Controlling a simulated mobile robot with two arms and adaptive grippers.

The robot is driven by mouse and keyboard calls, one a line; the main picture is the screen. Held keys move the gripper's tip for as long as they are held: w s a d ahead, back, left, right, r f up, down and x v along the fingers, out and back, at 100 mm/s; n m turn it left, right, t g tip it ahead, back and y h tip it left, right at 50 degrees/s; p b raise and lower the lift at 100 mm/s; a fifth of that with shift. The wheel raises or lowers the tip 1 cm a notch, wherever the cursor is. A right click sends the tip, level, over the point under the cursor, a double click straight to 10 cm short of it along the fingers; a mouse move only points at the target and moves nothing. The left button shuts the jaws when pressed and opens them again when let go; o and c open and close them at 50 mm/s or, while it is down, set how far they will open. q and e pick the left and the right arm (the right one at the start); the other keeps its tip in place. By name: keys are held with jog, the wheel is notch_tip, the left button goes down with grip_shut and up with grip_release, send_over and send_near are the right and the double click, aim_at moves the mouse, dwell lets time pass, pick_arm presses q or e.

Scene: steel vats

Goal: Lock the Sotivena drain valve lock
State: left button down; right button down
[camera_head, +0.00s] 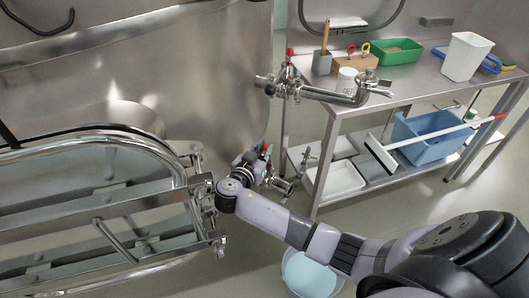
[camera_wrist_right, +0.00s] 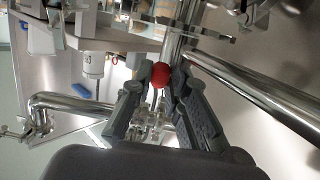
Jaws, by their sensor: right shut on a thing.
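A lower drain valve (camera_head: 284,184) sits on the steel vat's (camera_head: 190,70) side, low down, with a red knob (camera_head: 265,147) on its handle. My right gripper (camera_head: 258,164) is at this valve, partly hidden by its own wrist. In the right wrist view the red ball knob (camera_wrist_right: 160,74) sits between the two fingertips of my right gripper (camera_wrist_right: 162,82), which is shut on it. Metal valve parts (camera_wrist_right: 150,122) show behind the fingers, partly hidden. I cannot make out a lock's position. My left gripper is out of view.
An upper valve with a pipe (camera_head: 325,95) stands out from the vat above my right gripper. A steel table (camera_head: 440,82) with tools is at right. A bucket (camera_head: 308,275) stands on the floor below. An open round hatch (camera_head: 95,150) is at left.

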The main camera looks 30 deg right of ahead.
jog(key=shift+f, duration=0.1)
jog(key=c, duration=1.6)
grip_release()
jog(key=shift+o, duration=0.2)
jog(key=shift+r, duration=0.2)
notch_tip(320, 180, up, 10)
jog(key=shift+f, duration=0.2)
